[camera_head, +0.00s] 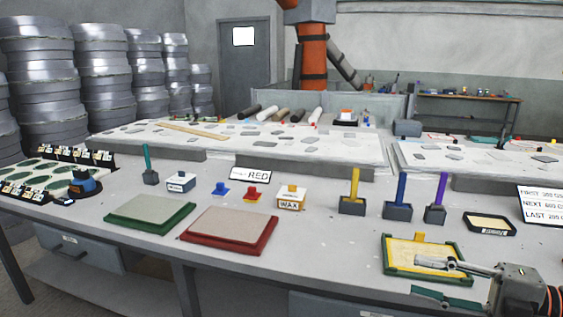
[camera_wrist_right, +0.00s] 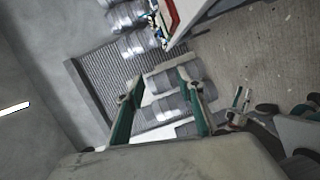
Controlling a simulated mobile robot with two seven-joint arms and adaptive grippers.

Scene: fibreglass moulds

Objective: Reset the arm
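My right gripper (camera_head: 418,277) comes in from the lower right in the head view. Its fingers point left over the front of a green-rimmed tray with a yellowish inside (camera_head: 400,252). The fingers are apart with nothing between them. In the right wrist view the two teal-padded fingers of this gripper (camera_wrist_right: 158,80) also stand wide apart, with only background between them. My left gripper does not show in the head view. A small teal-and-grey shape (camera_wrist_right: 237,105) in the wrist view may be it, but it is too small to be sure.
Bare table lies between the red mat and the tray.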

